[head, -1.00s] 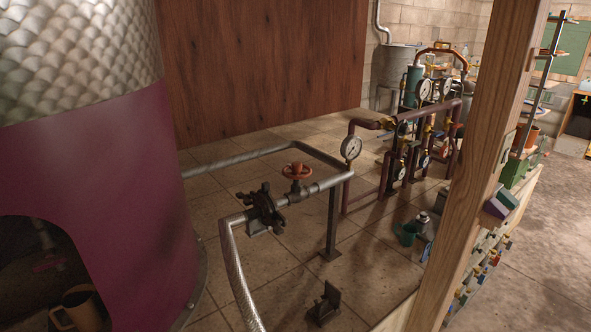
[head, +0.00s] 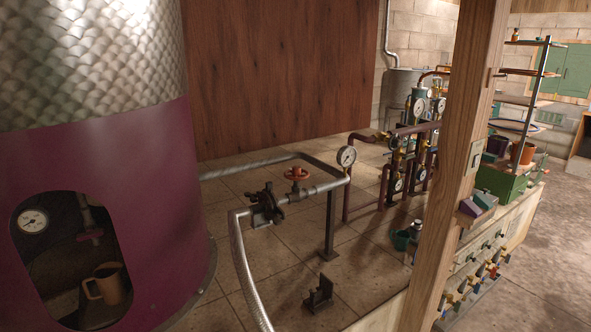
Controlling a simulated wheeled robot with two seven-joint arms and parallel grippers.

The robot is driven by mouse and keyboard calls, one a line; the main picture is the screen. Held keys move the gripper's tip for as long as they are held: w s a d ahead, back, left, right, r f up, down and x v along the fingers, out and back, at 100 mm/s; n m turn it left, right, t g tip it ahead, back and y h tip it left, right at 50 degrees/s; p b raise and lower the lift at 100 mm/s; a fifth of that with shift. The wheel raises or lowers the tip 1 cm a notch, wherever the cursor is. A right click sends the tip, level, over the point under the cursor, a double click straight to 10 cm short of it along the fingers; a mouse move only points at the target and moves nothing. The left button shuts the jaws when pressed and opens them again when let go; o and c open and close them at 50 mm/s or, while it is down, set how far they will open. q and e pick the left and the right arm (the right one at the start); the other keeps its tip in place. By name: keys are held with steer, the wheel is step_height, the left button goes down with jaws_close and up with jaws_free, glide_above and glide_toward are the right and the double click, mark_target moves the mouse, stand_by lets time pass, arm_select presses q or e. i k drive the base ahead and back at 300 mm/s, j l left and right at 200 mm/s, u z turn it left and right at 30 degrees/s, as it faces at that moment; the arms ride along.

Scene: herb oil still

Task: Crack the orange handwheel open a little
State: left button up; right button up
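The orange handwheel (head: 297,174) sits on top of a valve on a grey horizontal pipe (head: 325,187), near the middle of the head view. A dark flanged fitting (head: 266,205) is on the same pipe just left of it. A round white gauge (head: 346,157) stands at the pipe's right end. How far the valve is turned cannot be told. Neither of my grippers shows in the head view.
A large purple vessel (head: 150,215) with a cut-out stands at left. A wooden post (head: 452,180) rises at right, before a bench with several small valves. A braided hose (head: 243,270) drops to the floor. A small dark bracket (head: 319,295) stands on the tiles.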

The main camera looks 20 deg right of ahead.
mark_target(297, 171)
steer(key=u, duration=1.45)
steer(key=k+l+u, duration=0.25)
steer(key=l, duration=0.2)
steer(key=k+l+u, duration=0.2)
steer(key=l, duration=0.25)
steer(key=k+l+u, duration=0.25)
steer(key=k+l, duration=0.05)
steer(key=l, duration=0.05)
